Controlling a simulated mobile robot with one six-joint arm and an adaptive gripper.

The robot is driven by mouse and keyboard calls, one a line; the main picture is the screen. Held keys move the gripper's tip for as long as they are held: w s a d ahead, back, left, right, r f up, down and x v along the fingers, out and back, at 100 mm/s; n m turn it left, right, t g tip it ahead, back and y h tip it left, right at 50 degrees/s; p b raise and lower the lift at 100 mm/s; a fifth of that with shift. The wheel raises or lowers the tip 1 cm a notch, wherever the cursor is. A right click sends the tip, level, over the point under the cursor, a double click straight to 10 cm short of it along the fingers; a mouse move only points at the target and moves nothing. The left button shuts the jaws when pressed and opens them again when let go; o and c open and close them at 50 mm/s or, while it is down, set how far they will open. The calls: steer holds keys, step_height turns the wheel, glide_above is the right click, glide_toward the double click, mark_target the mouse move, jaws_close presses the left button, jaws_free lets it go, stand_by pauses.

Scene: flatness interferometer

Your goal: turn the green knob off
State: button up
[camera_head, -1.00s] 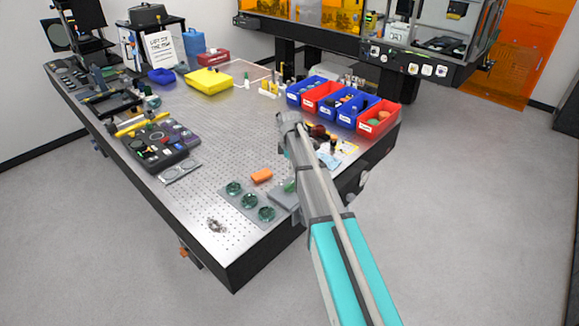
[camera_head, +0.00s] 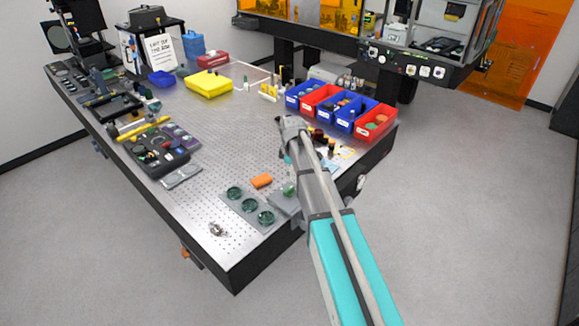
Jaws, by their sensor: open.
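A dark control box (camera_head: 166,160) with several small knobs and buttons lies on the left part of the perforated metal table. A small greenish spot on its left side may be the green knob, but it is too small to tell its setting. My gripper (camera_head: 280,121) is at the far end of my arm, over the middle right of the table. It is well to the right of the control box and touches nothing that I can make out. Its fingers are small and partly hidden by my wrist.
Blue and red bins (camera_head: 375,122) stand along the table's right edge. A yellow tray (camera_head: 209,83) stands farther back. The table between box and arm is mostly clear.

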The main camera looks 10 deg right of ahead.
steer(key=s+m, duration=0.6)
steer(key=s, duration=0.5)
steer(key=shift+f+m+b, duration=0.3)
steer(key=shift+f+b, duration=0.1)
steer(key=shift+s, duration=0.1)
steer(key=s+f+m+b, duration=0.3)
steer(key=s, duration=0.4)
steer(key=s+f+m+b, duration=0.3)
steer(key=s, duration=0.4)
steer(key=shift+a, duration=0.1)
